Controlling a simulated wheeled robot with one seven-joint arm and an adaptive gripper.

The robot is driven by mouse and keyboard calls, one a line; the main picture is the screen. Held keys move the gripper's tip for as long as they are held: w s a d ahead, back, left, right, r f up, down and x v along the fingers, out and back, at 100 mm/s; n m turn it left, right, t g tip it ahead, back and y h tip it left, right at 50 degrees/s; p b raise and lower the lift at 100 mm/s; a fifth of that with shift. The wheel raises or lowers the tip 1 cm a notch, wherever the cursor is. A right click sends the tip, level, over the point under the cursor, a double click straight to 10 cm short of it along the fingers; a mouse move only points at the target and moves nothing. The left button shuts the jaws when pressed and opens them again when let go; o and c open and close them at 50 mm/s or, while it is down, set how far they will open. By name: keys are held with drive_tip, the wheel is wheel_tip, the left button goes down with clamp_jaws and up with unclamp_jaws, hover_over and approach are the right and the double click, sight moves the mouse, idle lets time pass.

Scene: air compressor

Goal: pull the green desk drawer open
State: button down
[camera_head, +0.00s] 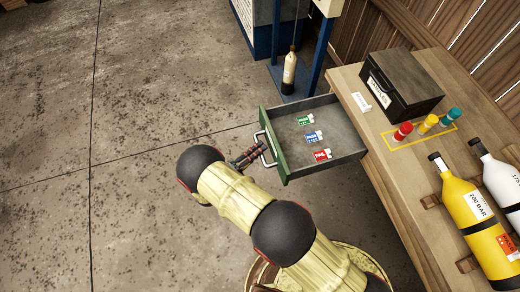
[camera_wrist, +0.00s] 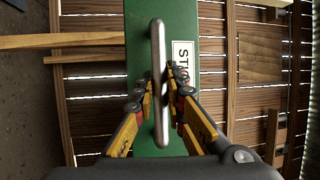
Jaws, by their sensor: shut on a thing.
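The green desk drawer stands pulled out from the wooden desk, its green front (camera_head: 276,153) facing left and its grey inside showing in the head view. Its metal bar handle (camera_head: 264,149) is on the front. My gripper (camera_head: 256,152) is at the handle and shut on it. In the wrist view the green front (camera_wrist: 200,25) fills the middle, with a white label partly hidden. The handle (camera_wrist: 158,60) runs up and down between the fingers of my gripper (camera_wrist: 162,85).
Small green, blue and red packets (camera_head: 313,135) lie in the drawer. On the desk (camera_head: 360,135) are a black box (camera_head: 402,82), red, yellow and teal items (camera_head: 427,123), and yellow and white bottles (camera_head: 475,220). A bottle (camera_head: 289,74) stands behind the drawer. The floor at left is clear.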

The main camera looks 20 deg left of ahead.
drive_tip(key=c, duration=1.8)
unclamp_jaws()
drive_tip(key=v, duration=1.2)
drive_tip(key=shift+f, duration=0.1)
